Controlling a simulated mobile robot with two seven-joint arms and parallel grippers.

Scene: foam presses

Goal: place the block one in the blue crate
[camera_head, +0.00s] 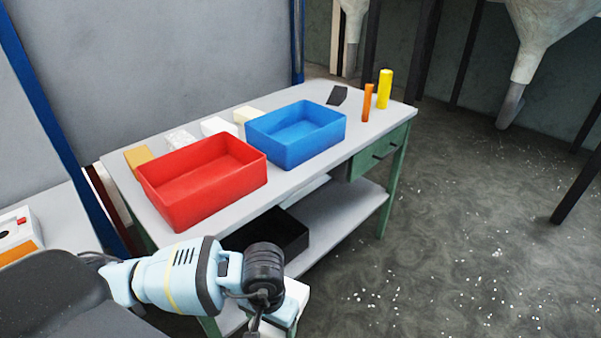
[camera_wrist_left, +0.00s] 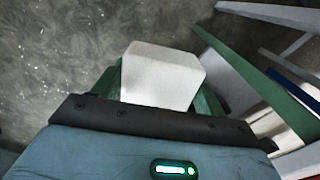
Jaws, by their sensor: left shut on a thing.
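The blue crate (camera_head: 318,143) stands on the workbench, open at the top, and its visible inside looks empty. My left gripper (camera_head: 289,305) is in front of the bench's near side, low and left of the blue crate. It is shut on a white block (camera_head: 299,291). In the left wrist view the white block (camera_wrist_left: 162,75) sits between the green fingers of my left gripper (camera_wrist_left: 160,88), with the floor behind it. I cannot tell from any marking whether it is block one. My right gripper is not in view.
A red crate (camera_head: 252,171) stands left of the blue one on the bench (camera_head: 352,145). Behind them are a tan block (camera_head: 137,156) and several whitish blocks. A dark piece (camera_head: 338,95), an orange cylinder (camera_head: 367,102) and a yellow cylinder (camera_head: 385,89) stand at the right.

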